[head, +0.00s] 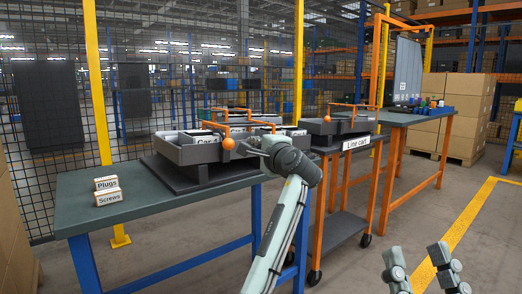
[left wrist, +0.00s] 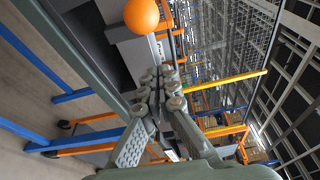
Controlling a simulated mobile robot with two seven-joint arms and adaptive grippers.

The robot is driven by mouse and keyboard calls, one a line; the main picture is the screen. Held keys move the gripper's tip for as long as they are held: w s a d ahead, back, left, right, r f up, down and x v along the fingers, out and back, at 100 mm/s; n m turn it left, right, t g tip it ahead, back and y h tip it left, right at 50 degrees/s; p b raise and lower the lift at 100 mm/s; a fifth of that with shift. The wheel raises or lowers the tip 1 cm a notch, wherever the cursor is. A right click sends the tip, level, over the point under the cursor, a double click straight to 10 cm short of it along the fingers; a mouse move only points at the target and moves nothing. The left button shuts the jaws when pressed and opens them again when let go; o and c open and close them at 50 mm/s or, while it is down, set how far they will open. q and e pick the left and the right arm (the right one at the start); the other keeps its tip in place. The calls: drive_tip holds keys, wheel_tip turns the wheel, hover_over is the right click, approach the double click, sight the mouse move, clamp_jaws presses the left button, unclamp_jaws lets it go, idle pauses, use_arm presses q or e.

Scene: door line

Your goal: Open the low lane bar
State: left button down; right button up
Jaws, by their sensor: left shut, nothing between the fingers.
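An orange lane bar (head: 247,122) with an orange ball knob (head: 228,144) spans the front of a grey tray (head: 200,155) on the left table. My left gripper (head: 251,142) is shut and empty just right of the knob, close to the tray's front edge. In the left wrist view its fingertips (left wrist: 161,78) are together, and the knob (left wrist: 141,15) is apart from them, beyond the tips. My right gripper (head: 416,252) is at the bottom right, its fingers spread apart, with nothing seen between them.
Boxes marked Plugs (head: 106,183) and Screws (head: 109,197) stand on the left table (head: 80,212). A cart (head: 340,225) beside it carries another tray (head: 338,128) with an orange bar and ball. A workbench (head: 405,117) stands behind right.

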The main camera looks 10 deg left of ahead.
use_arm(q)
drive_tip(key=s+a, duration=0.2)
drive_tip(key=a, duration=0.1)
drive_tip(key=shift+s+r, duration=0.15)
drive_tip(key=shift+s, duration=0.15)
use_arm(e)
drive_tip(key=shift+s+d+r+t, duration=0.2)
drive_tip(key=shift+s+r+t, duration=0.15)
drive_tip(key=shift+s+t, duration=0.05)
drive_tip(key=shift+r, duration=0.1)
